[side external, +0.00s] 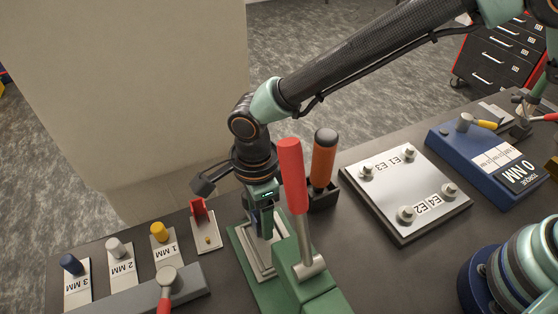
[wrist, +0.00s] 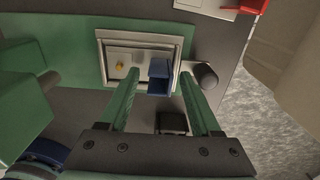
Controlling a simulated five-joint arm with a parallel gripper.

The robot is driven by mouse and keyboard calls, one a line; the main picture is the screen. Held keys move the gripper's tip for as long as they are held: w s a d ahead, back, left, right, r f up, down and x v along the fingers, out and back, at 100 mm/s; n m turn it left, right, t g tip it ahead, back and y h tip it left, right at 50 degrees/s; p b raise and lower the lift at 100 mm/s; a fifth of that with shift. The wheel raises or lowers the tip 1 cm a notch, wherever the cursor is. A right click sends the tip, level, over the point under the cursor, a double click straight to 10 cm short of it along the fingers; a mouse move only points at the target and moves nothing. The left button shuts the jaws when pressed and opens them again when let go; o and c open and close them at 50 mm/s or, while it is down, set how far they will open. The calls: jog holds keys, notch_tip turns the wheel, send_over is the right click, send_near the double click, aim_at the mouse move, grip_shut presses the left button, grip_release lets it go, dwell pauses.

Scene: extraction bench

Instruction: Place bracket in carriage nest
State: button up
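A blue angled bracket (wrist: 160,72) shows in the wrist view, at or just above the right part of a silver plate with a brass pin (wrist: 119,66). This plate lies within the pale rectangular frame of the carriage nest (wrist: 101,47), on the green base. I cannot tell whether the bracket touches the nest floor. My gripper (wrist: 160,76) has its two green fingers either side of the bracket, with gaps on both sides.
A red-handled lever (side external: 292,178) stands close right of my gripper, with an orange-handled tool (side external: 324,158) behind. A red upright (side external: 198,210) on a small plate stands to the left. Numbered gauges (side external: 120,262) lie further left. A white E1–E4 plate (side external: 405,185) lies right.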

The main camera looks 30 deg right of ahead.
notch_tip(320, 180, up, 12)
jog(key=w+d+r+n+t, duration=0.1)
jog(key=w+d+r+n, duration=0.2)
jog(key=d+r, duration=0.35)
jog(key=s+d+n+t, duration=0.2)
jog(key=d+n, duration=0.5)
jog(key=d, duration=0.6)
jog(key=s+d+r+n+t, duration=0.1)
jog(key=s+d+n, duration=0.3)
jog(key=d+n, duration=0.4)
jog(key=d+t, duration=0.1)
jog(key=d, duration=0.5)
jog(key=shift+r+t, duration=0.25)
jog(key=shift+t, duration=0.05)
